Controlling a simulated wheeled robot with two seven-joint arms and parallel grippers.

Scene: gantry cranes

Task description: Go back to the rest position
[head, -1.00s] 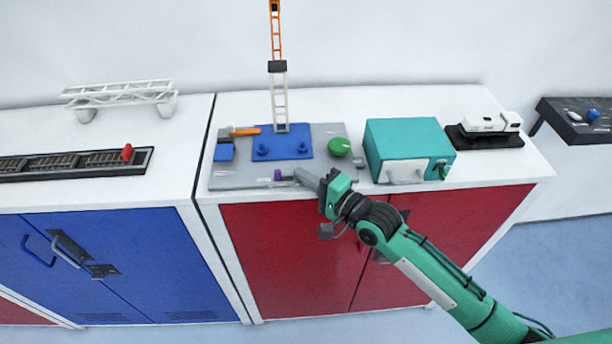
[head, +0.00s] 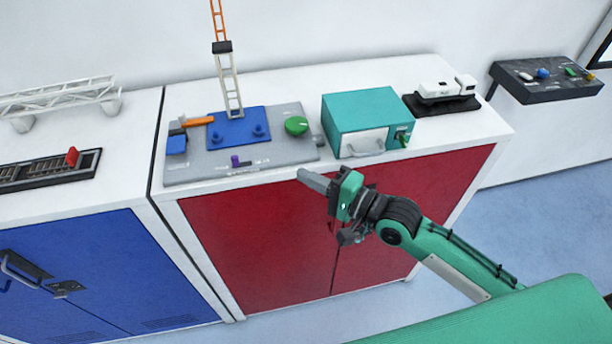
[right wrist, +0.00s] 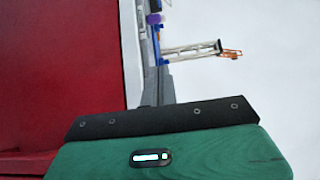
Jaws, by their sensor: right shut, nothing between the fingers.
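My right gripper (head: 304,176) is shut and empty. In the head view it shows in front of the red cabinet (head: 255,245), near the front edge of the white top. It is apart from the grey control panel (head: 215,167) with its blue base (head: 238,138), green knob (head: 296,125), orange handle (head: 198,121) and small purple switch (head: 236,161). In the right wrist view the green gripper body (right wrist: 200,155) fills the bottom, and the panel and crane tower (right wrist: 190,50) show sideways beyond it. My left gripper is not in view.
A blue cabinet (head: 90,270) with a white truss (head: 60,98) stands left. A dark wall panel (head: 545,85) is at right. Blue floor is clear at far right.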

